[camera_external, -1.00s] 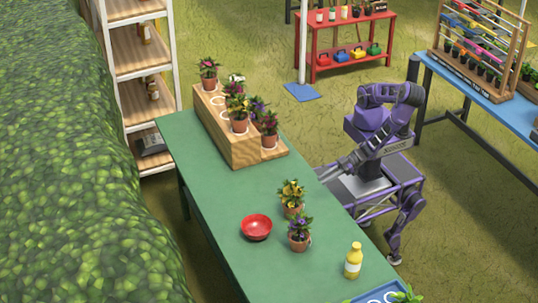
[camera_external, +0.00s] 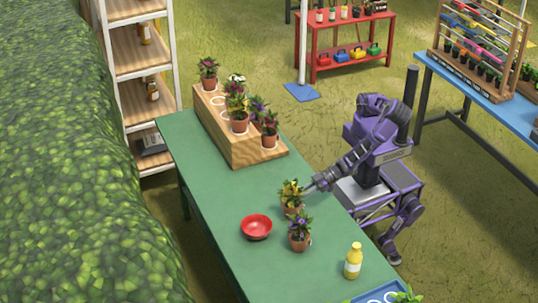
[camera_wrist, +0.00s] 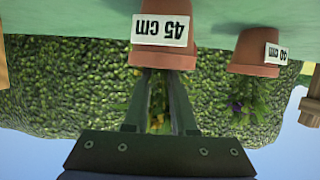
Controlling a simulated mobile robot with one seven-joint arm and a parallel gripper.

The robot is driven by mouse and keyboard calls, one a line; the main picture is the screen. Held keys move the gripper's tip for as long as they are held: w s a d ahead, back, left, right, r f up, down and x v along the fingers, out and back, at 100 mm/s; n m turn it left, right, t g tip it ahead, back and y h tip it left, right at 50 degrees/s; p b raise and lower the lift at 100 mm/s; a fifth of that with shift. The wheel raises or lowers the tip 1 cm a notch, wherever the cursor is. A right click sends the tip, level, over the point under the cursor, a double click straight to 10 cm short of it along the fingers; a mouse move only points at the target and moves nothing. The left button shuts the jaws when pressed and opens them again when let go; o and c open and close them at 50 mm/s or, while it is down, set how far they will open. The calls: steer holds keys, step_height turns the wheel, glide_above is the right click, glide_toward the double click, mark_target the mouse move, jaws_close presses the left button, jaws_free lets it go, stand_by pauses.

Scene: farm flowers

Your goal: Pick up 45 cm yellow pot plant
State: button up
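The yellow-flowered plant (camera_external: 291,192) stands upright in a terracotta pot near the table's right edge. In the wrist view, which is upside down, its pot (camera_wrist: 163,52) carries a "45 cm" label. My gripper (camera_external: 308,188) is just right of this plant in the outside view. In the wrist view my gripper (camera_wrist: 160,75) is open, its two fingers pointing at the pot. Some yellow blooms show between the fingers. I cannot tell whether the fingers touch the plant.
A purple-flowered plant (camera_external: 300,236), its pot (camera_wrist: 256,55) labelled "40 cm", stands close by. A red bowl (camera_external: 256,227) and a yellow bottle (camera_external: 353,261) are on the green table (camera_external: 205,180). A wooden stepped stand (camera_external: 245,152) with several potted plants is at the far end.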

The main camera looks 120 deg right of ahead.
mark_target(292, 206)
steer(key=x, duration=0.4)
steer(key=shift+w+a+f, duration=0.1)
steer(key=shift+f, duration=0.15)
jaws_close()
stand_by(1.1)
